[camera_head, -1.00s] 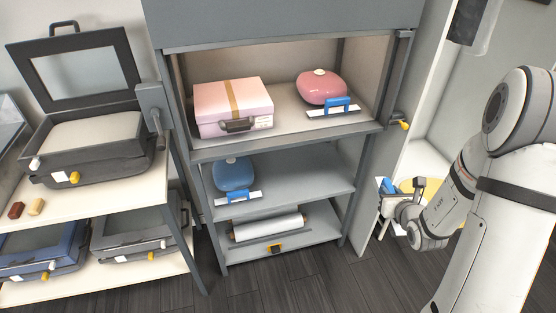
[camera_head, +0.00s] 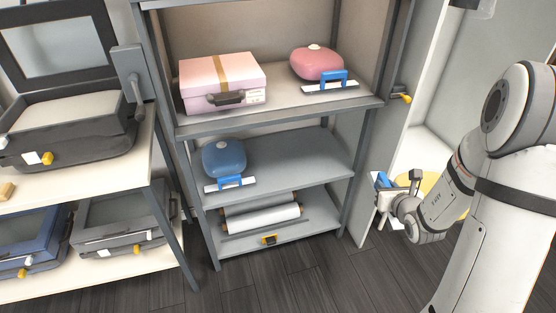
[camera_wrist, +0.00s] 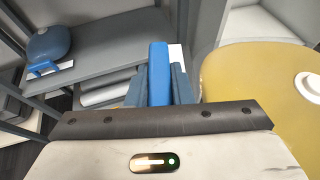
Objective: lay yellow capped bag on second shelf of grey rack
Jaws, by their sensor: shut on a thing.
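The yellow capped bag (camera_head: 430,182) shows partly behind my arm in the head view. In the wrist view its yellow body (camera_wrist: 245,75) and white cap (camera_wrist: 312,86) fill the right side. My gripper (camera_head: 388,195) is shut on its blue handle (camera_wrist: 158,72), with a white plate beyond the fingers. The grey rack (camera_head: 345,205) stands left of my gripper. Its middle shelf (camera_head: 300,160) holds a blue capped bag (camera_head: 224,158) at the left end; the middle and right are bare. My gripper is outside the rack, to its right.
A pink case (camera_head: 222,82) and a pink capped bag (camera_head: 317,63) are on the shelf above. A white roll (camera_head: 260,218) lies on the shelf below. An upright white panel (camera_head: 385,150) stands between the rack and my arm. A table with cases (camera_head: 75,130) is at left.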

